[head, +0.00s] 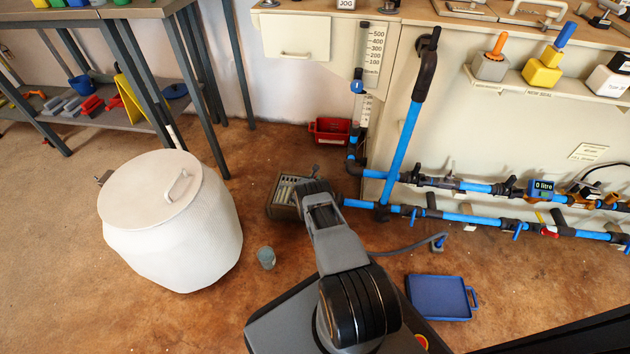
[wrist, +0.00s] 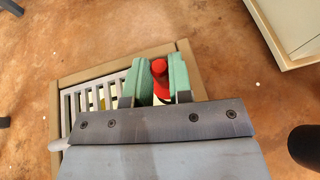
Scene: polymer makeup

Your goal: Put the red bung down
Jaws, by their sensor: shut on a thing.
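The red bung (wrist: 159,69) shows in the wrist view between the two green finger pads of my gripper (wrist: 161,80). The gripper is shut on it. Its lower part is hidden by the fingers and the gripper body. Bung and fingers are over the right part of a tan-rimmed box (wrist: 190,62). I cannot tell whether the bung touches the box. In the head view the box (head: 283,210) stands on the floor, partly behind my arm, and the bung is hidden.
A pale slatted rack (wrist: 92,96) fills the box's left part. A large white lidded drum (head: 180,240) stands left, with a small clear cup (head: 266,258) nearby. A red bin (head: 330,131) is behind, blue pipes (head: 401,150) are right, and a blue tray (head: 437,297) lies front right.

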